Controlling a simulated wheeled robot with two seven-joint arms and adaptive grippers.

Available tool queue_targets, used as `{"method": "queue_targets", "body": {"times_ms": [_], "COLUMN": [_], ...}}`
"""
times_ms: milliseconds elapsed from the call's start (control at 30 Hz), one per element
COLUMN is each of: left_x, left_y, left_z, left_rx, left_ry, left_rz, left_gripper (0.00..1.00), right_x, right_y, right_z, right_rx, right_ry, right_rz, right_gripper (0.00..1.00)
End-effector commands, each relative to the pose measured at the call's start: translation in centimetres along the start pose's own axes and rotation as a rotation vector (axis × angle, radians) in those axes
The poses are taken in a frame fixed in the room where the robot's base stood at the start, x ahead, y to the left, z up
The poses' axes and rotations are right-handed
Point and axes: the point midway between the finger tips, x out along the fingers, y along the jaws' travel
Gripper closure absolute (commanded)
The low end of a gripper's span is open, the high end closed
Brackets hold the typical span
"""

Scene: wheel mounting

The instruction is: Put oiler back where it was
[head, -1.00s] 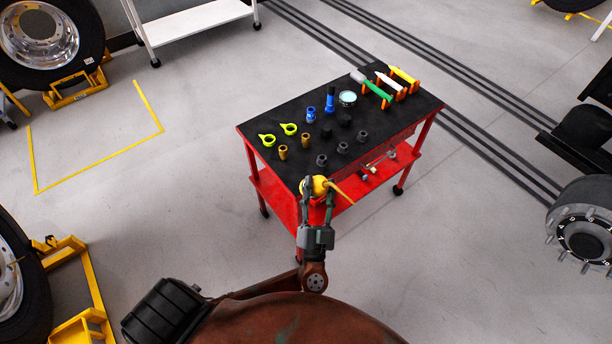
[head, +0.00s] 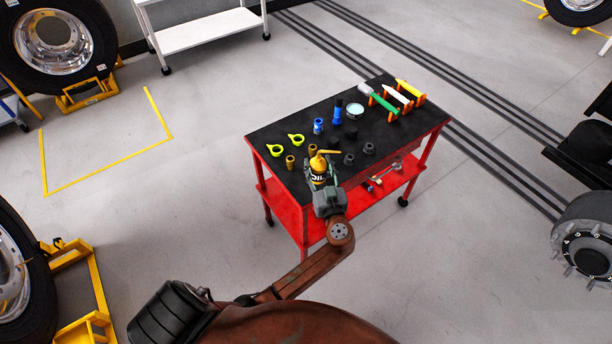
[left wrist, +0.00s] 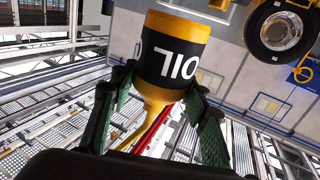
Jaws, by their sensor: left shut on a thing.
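The oiler (head: 318,166) is a yellow can with a black band lettered OIL and a thin spout pointing right. My left gripper (head: 322,184) is shut on it, with a finger on each side of the can. The oiler looks roughly upright over the near part of the red cart's black top (head: 270,137). I cannot tell whether its base touches the top. In the left wrist view the oiler (left wrist: 178,45) fills the upper middle, between the green fingers of the gripper (left wrist: 162,80). My right gripper is not in view.
Left of the oiler stand brown sockets (head: 290,162) and yellow-green rings (head: 275,150). Dark sockets (head: 349,159) stand to its right. Behind are blue sockets (head: 319,126), a round tin (head: 355,110), a green-handled tool (head: 383,101) and coloured holders (head: 410,91).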

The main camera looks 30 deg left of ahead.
Motion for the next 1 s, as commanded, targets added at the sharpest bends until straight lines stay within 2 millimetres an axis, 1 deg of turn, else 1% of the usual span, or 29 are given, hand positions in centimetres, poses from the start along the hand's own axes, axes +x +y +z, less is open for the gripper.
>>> {"method": "queue_targets", "body": {"times_ms": [33,100,233,467,533,600,700,800,1000], "left_x": [0.7,1.4,2.6,3.5,3.9,3.8,3.8,3.7,3.7], "left_y": [-0.6,-1.4,-2.2,-3.0,-3.4,-3.3,-3.2,-3.2,-3.2], "left_z": [1.0,2.3,4.0,5.5,6.5,7.6,8.7,9.0,9.0], "left_rx": [0.007,0.007,0.004,0.003,0.006,0.006,0.004,0.002,0.001], "left_ry": [0.002,0.001,0.003,0.002,0.001,0.0,0.001,0.001,0.001], "left_rz": [-0.001,-0.002,0.0,0.0,0.0,0.001,0.001,0.001,0.0], "left_gripper": [0.96,0.96,0.96,0.96,0.96,0.96,0.96,0.96,0.96], "right_x": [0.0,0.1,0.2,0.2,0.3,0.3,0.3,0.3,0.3], "right_y": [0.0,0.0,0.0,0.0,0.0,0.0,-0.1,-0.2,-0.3], "right_z": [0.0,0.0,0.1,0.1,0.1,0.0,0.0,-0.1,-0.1], "right_rx": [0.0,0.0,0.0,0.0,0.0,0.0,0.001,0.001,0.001], "right_ry": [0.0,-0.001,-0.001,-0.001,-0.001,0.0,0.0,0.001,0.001], "right_rz": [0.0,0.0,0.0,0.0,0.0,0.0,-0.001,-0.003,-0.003], "right_gripper": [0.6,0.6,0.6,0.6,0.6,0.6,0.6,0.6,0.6]}}
